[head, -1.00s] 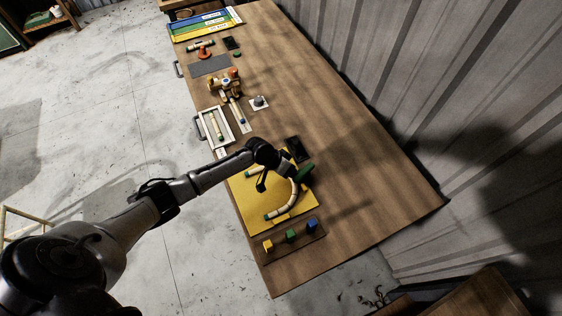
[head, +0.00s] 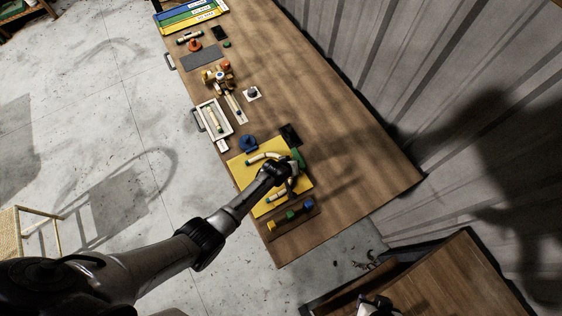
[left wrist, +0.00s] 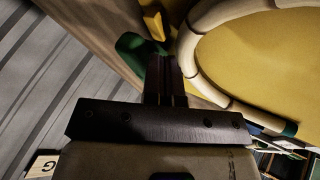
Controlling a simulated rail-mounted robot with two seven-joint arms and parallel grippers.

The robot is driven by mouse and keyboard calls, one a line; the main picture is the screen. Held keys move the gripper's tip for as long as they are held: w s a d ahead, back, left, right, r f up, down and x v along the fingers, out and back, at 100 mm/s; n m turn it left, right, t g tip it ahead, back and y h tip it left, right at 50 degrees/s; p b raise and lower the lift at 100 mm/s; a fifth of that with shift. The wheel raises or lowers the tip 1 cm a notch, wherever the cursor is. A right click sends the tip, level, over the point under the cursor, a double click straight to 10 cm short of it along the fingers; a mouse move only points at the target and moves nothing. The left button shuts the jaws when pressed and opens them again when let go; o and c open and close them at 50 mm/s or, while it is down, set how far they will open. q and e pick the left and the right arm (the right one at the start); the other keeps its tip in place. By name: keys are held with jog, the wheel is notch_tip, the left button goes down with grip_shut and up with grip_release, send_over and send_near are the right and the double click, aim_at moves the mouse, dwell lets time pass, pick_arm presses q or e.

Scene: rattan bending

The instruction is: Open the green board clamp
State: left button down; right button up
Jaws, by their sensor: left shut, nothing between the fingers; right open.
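The green board clamp (head: 298,156) sits at the right edge of the yellow board (head: 240,170). My left wrist partly covers it in the head view. In the left wrist view the green part (left wrist: 130,46) is beside my left gripper's (left wrist: 165,62) fingertips, which are shut with nothing between them. Whether they touch it I cannot tell. A curved pale rattan piece (left wrist: 192,60) with a green end lies on the board beside the fingers. My right gripper (head: 375,304) is open at the bottom edge, partly cut off, far from the clamp.
A blue clamp (head: 248,143) is at the board's upper left edge. A dark block (head: 290,134) lies beyond the board. A wooden strip with coloured blocks (head: 292,216) lies in front. A white tray (head: 201,110) is farther back. The table's right side (head: 365,160) is clear.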

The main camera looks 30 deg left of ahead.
pick_arm(q)
jog(key=shift+d, duration=0.7)
dwell(0.4)
jog(key=shift+s+a+r+p, duration=0.15)
jog(key=shift+s+p, duration=0.2)
jog(key=shift+p, duration=0.25)
jog(key=s, duration=0.1)
jog(key=s+a+p, duration=0.2)
jog(key=shift+s+a+r, duration=0.1)
jog(key=shift+a+r, duration=0.1)
jog(key=shift+r, duration=0.1)
jog(key=d+p+v, duration=0.1)
jog(key=v, duration=0.7)
jog(key=shift+s+d+r, duration=0.25)
jog(key=shift+s+r, duration=0.1)
